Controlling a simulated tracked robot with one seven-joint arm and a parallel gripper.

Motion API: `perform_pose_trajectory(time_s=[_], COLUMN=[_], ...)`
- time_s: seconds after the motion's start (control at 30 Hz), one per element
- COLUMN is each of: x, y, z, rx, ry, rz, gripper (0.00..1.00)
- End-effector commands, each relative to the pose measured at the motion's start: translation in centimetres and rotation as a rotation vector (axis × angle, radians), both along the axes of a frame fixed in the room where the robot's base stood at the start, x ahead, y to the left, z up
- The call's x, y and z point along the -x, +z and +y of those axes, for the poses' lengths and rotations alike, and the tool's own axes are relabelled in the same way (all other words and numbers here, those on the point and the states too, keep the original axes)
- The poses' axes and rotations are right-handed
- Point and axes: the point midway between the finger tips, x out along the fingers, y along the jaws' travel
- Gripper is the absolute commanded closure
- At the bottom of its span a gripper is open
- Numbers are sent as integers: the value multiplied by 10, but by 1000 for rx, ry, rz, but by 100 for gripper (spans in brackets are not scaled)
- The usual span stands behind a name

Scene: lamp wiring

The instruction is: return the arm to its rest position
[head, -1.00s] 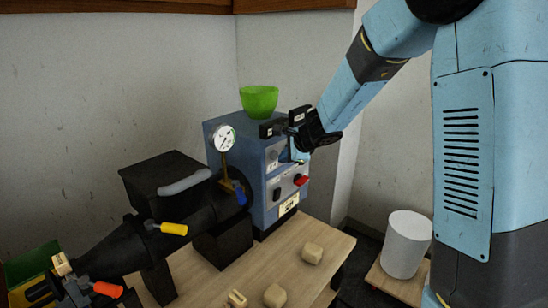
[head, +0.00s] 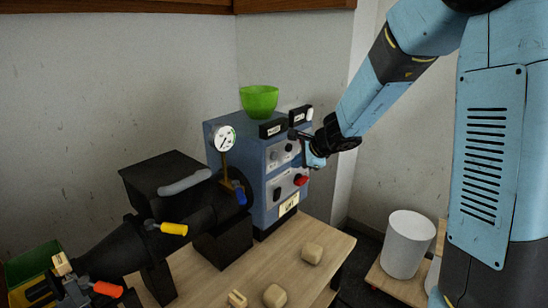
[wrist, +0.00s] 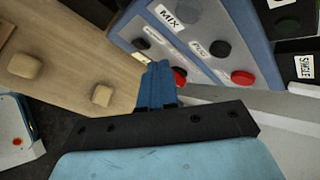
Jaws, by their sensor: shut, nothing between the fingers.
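My arm (head: 365,100) reaches in from the upper right in the head view, its links pale blue and black. My gripper (head: 312,157) is at its lower end, beside the right front of the blue control box (head: 250,128). In the wrist view my gripper (wrist: 158,72) shows as two blue fingers closed together with nothing between them. Behind the fingertips the panel of the control box (wrist: 195,38) has labelled black and red knobs. I cannot tell from the head view exactly how far the fingertips are from the panel, but no grip on it shows.
A green bowl (head: 259,100) and small black label boxes stand on the control box. A black machine (head: 170,215) with a gauge (head: 224,138) is to the left. Tan blocks (head: 312,253) lie on the wooden table (head: 300,233). A white bucket (head: 405,243) stands right. Open air lies around my arm.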

Motion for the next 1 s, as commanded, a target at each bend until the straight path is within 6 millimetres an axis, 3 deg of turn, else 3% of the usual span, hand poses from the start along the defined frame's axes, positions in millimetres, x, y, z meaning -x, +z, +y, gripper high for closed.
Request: perform_pose_trajectory(time_s=[0.5,0.63,0.77,1.0], x=[0,5,24,80], y=[0,9,34,83], z=[0,-2,-9,-29], rx=[1,11,51,193], ry=[1,30,121,361], rz=[0,-20,-74,-199], gripper=[100,100,100,100])
